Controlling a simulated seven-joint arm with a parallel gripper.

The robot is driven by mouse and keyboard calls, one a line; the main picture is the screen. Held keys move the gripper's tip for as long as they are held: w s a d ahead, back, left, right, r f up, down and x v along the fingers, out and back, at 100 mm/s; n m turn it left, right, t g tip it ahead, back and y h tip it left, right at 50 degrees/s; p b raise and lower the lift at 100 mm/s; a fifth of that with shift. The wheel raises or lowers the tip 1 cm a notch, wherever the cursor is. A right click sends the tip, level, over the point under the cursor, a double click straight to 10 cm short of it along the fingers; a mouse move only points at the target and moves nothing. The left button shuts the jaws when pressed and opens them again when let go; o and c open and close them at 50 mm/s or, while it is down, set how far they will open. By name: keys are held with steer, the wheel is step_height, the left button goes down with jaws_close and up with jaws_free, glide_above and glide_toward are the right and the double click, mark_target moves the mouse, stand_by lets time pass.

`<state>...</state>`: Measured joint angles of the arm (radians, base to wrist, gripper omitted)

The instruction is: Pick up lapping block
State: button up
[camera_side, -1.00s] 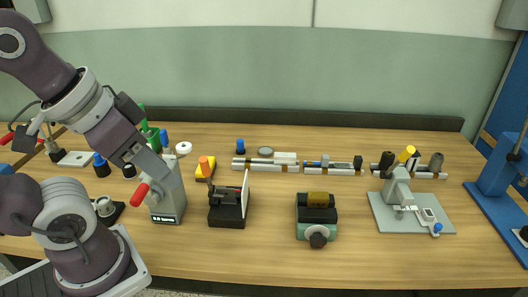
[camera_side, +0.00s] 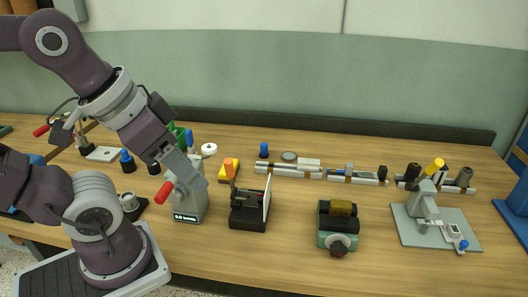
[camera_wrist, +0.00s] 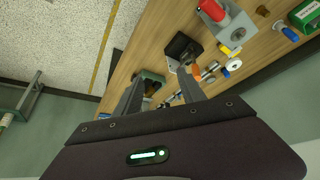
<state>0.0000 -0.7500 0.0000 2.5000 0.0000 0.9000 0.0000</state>
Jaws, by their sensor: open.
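I cannot tell for sure which thing is the lapping block. A brass-coloured block (camera_side: 341,209) sits on top of a green and black vise-like holder (camera_side: 337,242) at the front middle right of the bench. A pale flat block (camera_side: 309,164) lies on the rail behind it. In the wrist view my gripper (camera_wrist: 159,77) is open, with two dark fingers apart. The green holder (camera_wrist: 153,76) shows between the fingertips, some distance beyond them. Nothing is held. In the side view the fingers are hard to make out near the grey machine.
A grey machine with a red handle (camera_side: 188,203) stands close to my arm. A black fixture with a white plate (camera_side: 249,215) stands right of it. A grey stand (camera_side: 437,233) is at the right. Bare wood (camera_side: 290,240) lies between the fixture and the holder.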

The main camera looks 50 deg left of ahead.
steer(key=w+a+r+n+g, duration=0.1)
steer(key=w+a+r+n, duration=0.1)
steer(key=w, duration=0.3)
steer(key=w+a+r+n, duration=0.1)
steer(key=w+n, duration=0.2)
steer(key=w, duration=0.2)
steer(key=n+g+y, duration=0.5)
steer(key=n, duration=0.8)
glide_above(264, 144)
steer(key=d, duration=0.2)
step_height(264, 144, down, 20)
steer(key=shift+h, duration=0.3)
steer(key=x, duration=0.6)
steer(key=shift+w+f, duration=0.15)
steer(key=shift+f, duration=0.2)
jaws_close()
